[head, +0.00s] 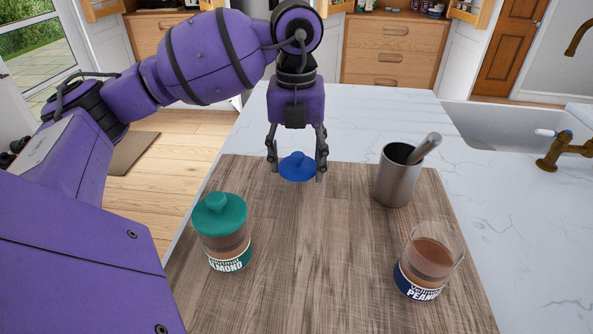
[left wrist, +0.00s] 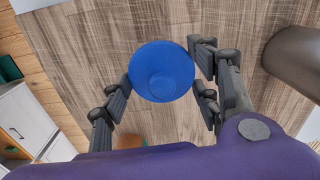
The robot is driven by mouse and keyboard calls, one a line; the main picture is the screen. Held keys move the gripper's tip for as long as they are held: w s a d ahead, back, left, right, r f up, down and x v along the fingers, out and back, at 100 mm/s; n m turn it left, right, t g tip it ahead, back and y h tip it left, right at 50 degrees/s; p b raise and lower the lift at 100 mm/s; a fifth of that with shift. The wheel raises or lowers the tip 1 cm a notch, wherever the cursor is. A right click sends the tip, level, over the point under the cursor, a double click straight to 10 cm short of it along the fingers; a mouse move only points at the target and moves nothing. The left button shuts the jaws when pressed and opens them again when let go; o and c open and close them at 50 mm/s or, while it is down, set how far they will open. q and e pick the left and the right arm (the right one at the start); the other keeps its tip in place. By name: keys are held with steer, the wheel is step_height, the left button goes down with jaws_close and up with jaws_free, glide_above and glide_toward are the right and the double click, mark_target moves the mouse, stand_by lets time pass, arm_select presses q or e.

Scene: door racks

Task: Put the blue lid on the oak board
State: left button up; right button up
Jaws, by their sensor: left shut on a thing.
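The blue lid (head: 297,167) is a round lid with a small knob, near the far edge of the oak board (head: 310,250). My left gripper (head: 297,170) points down from above and is shut on the lid, one finger at each side. In the left wrist view the lid (left wrist: 162,72) sits between the fingers of my left gripper (left wrist: 160,82), with board grain behind it. I cannot tell whether the lid touches the board or hangs just above it. My right gripper is not in view.
A jar labelled almond (head: 226,240) with a green lid (head: 220,213) stands at the board's left. An open peanut jar (head: 427,265) stands at the right front. A metal cup (head: 395,180) with a pestle-like rod stands behind it. The board's middle is clear.

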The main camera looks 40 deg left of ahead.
mark_target(296, 171)
arm_select(q)
steer(key=shift+f, duration=1.6)
steer(key=shift+f, duration=0.2)
steer(key=o, duration=0.9)
step_height(296, 171, up, 12)
steer(key=shift+r, duration=0.2)
steer(key=shift+a, duration=0.1)
